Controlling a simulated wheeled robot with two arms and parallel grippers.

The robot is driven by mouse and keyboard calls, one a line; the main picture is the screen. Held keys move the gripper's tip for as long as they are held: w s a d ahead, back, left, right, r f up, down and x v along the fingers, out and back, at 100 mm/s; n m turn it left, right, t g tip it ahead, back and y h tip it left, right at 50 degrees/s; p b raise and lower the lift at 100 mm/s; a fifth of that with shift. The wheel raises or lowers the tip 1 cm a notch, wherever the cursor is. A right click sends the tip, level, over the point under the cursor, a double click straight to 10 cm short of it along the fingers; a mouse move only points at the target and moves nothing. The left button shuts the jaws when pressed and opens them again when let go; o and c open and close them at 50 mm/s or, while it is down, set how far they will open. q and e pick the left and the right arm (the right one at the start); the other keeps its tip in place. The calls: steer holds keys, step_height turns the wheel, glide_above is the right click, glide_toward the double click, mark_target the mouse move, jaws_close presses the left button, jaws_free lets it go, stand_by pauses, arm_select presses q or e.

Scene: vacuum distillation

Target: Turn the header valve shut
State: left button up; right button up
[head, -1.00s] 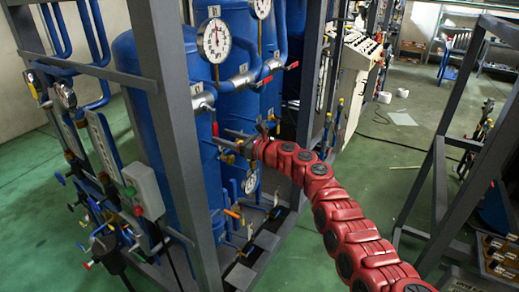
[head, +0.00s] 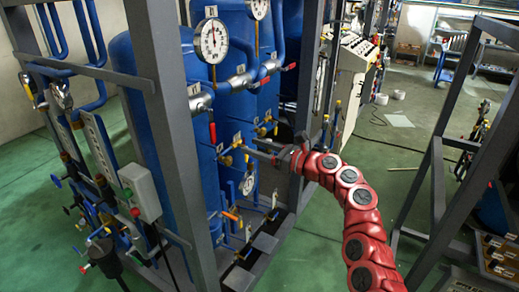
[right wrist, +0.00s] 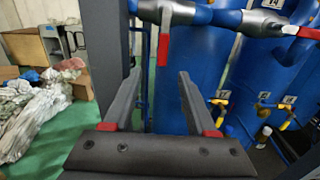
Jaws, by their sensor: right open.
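A valve with a red lever (head: 212,132) sits on the blue and silver pipe in front of the tanks. Its lever hangs straight down, across the pipe; it also shows in the right wrist view (right wrist: 163,48), just beyond the fingers. A second red lever (head: 292,66) lies along the pipe farther right and shows in the right wrist view (right wrist: 308,33). Which of them is the header valve is not labelled legibly. My right gripper (head: 252,147) is open and empty, apart from and to the right of the hanging lever. My left gripper is out of view.
A grey frame post (head: 170,120) stands left of the hanging lever. Yellow-handled valves (head: 238,142) are on the blue tanks, close to my right fingers in the picture. A pressure gauge (head: 211,40) is above.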

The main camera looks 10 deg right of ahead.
steer(key=shift+s+d+f, duration=0.2)
steer(key=shift+d+f, duration=0.15)
steer(key=shift+d, duration=0.15)
